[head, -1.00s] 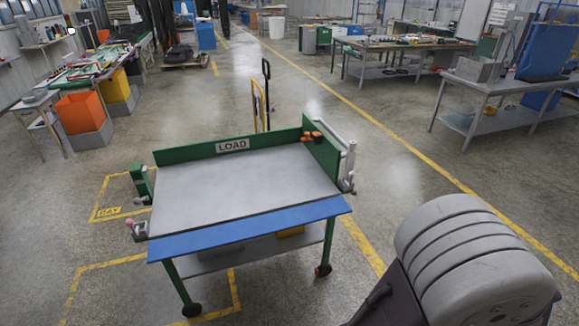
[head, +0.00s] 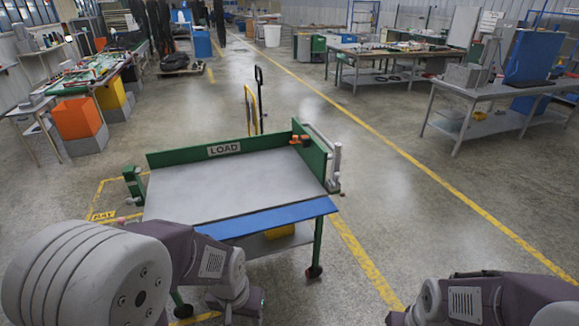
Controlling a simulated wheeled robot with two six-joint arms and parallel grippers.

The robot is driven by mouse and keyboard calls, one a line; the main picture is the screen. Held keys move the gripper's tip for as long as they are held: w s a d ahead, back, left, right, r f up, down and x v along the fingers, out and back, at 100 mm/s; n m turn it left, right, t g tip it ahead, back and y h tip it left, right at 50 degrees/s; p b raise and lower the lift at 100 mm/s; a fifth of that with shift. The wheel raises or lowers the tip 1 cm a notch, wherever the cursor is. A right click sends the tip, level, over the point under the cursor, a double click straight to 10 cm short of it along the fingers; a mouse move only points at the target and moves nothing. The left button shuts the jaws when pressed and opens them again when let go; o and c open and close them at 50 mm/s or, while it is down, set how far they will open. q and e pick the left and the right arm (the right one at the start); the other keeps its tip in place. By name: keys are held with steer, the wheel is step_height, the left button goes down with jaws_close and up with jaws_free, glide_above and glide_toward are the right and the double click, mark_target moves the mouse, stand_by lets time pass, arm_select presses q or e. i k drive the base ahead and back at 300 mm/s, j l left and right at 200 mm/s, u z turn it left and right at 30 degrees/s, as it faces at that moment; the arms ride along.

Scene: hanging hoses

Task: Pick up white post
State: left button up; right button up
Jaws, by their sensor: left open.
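A load cart (head: 235,190) with a grey top stands in the middle of the head view. A white post (head: 337,165) stands upright at its right side, outside the green side panel, and a pale bar runs back from its top. My left gripper (head: 236,308) is low in the picture, in front of the cart's blue front edge and well left of the post. It is open, and no held thing shows. Its fingertips are hard to make out. My right arm comes in at the bottom right; its gripper does not show.
The cart has a green back wall with a LOAD sign (head: 224,149) and an orange clamp (head: 300,140) at its right corner. A yellow pallet-jack-like handle (head: 252,110) stands behind it. Workbenches (head: 490,100) stand at the right. The floor right of the cart is clear.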

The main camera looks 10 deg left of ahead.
mark_target(337, 154)
steer(key=i+l+u, duration=1.15)
steer(key=l+u, duration=0.2)
steer(key=i+l+u, duration=0.1)
steer(key=l+u, duration=0.2)
steer(key=l, duration=0.3)
steer(key=i+l+u, duration=0.1)
steer(key=l+u, duration=0.25)
steer(key=l, duration=0.2)
steer(key=l+u, duration=0.35)
steer(key=l, duration=0.2)
steer(key=l+u, duration=0.35)
steer(key=l, duration=0.2)
